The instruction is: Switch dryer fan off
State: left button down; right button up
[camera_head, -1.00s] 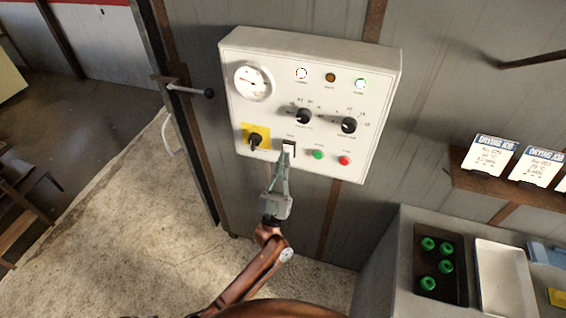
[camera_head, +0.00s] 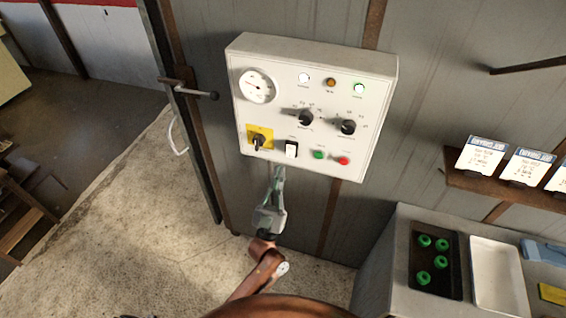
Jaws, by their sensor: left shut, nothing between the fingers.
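The white control box (camera_head: 330,70) hangs on the grey wall. Its rocker switch (camera_head: 291,150), black-framed with a white face, sits in the lower row between the yellow-backed rotary switch (camera_head: 258,142) and the green button (camera_head: 319,155). A red button (camera_head: 343,161) is further right. Two black knobs, a round gauge (camera_head: 257,86) and three lamps sit above; the right lamp (camera_head: 359,88) glows green. My left gripper (camera_head: 280,168) is shut and empty, just below the rocker switch and apart from it. My right gripper is not in view.
A door handle (camera_head: 200,93) sticks out left of the box. At right a shelf (camera_head: 480,186) holds cards. Below it a counter bears a dark tray (camera_head: 424,284) with several green objects and a white tray (camera_head: 495,270).

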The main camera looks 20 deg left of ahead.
pick_arm(q)
jog(key=b+v, duration=0.1)
jog(key=v, duration=0.6)
jog(key=shift+s+d, duration=0.2)
jog(key=shift+s, duration=0.2)
jog(key=shift+s, duration=0.1)
